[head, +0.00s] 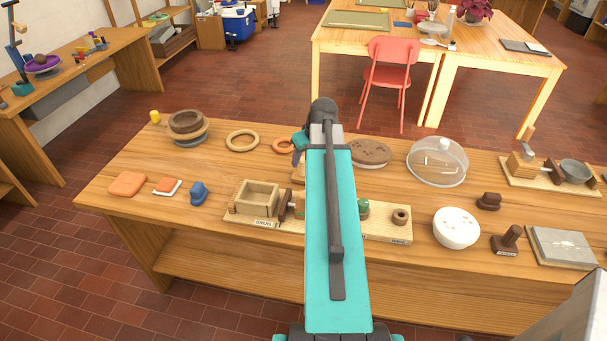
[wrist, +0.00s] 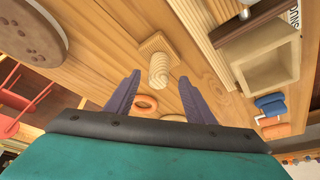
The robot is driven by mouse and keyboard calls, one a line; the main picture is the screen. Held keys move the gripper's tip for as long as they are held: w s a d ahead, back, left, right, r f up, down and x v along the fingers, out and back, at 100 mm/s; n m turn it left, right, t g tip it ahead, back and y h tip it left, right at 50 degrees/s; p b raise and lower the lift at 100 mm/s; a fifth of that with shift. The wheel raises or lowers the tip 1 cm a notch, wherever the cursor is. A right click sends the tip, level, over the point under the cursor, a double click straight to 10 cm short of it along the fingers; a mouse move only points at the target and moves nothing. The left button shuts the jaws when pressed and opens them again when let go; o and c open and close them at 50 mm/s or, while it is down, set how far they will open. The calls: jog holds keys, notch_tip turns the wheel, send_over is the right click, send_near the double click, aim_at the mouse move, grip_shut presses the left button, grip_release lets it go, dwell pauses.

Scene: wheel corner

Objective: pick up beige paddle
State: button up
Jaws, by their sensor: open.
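The beige paddle (wrist: 159,46) shows in the wrist view as a ribbed, squarish wooden piece with a ridged, rounded handle pointing toward my camera. My gripper (wrist: 160,77) is open and empty, its two purple-grey fingers on either side of the handle's end in that picture. I cannot tell how much height lies between them. In the head view my teal arm hides most of this spot; a small beige edge (head: 299,176) shows just left of the arm, probably the paddle.
The wooden workbench (head: 120,205) is crowded. An open wooden box (head: 258,197) stands nearby, left of my arm. An orange ring (head: 283,146) and a brown disc (head: 370,152) lie behind. A glass dome (head: 438,162) and white bowl (head: 456,228) stand to the right.

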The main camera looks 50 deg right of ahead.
aim_at(303, 170)
jog(key=shift+w+f, duration=0.1)
jog(key=shift+f, duration=0.05)
jog(key=shift+p+x, duration=1.15)
jog(key=shift+x, duration=1.3)
jog(key=shift+d, duration=0.15)
grip_shut()
